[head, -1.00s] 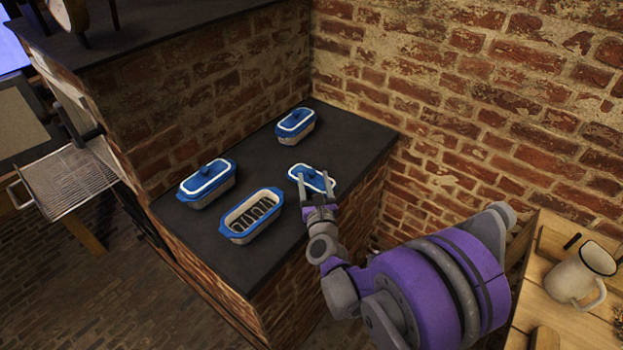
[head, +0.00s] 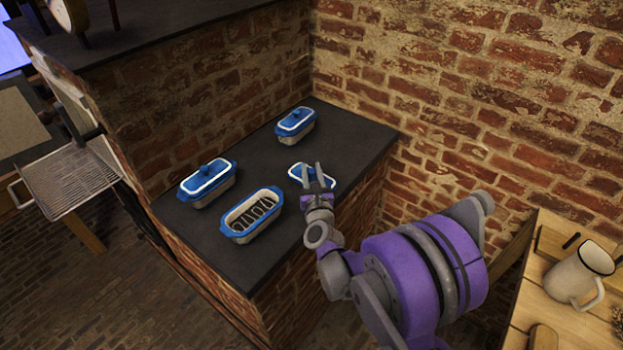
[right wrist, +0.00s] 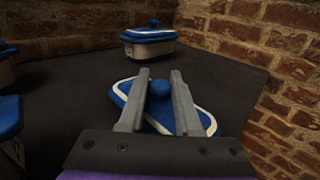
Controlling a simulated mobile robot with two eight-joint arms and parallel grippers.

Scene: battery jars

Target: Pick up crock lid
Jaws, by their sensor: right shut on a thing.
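The loose crock lid (head: 297,172) is blue with a white band and lies on the dark counter at the right. In the right wrist view the lid (right wrist: 207,121) lies flat with its round blue knob between my fingers. My right gripper (head: 313,172) is shut on that knob; it also shows in the right wrist view (right wrist: 160,88). The open crock (head: 237,234), cream with a blue rim, stands to the left of the lid with several dark batteries inside. My left gripper is not in view.
Two lidded crocks stand on the counter (head: 240,172), one at the left (head: 207,190) and one at the back (head: 296,130). Brick walls (head: 420,90) rise behind. A wooden table with a white mug (head: 572,280) is at the right. A wire rack (head: 70,182) juts out at left.

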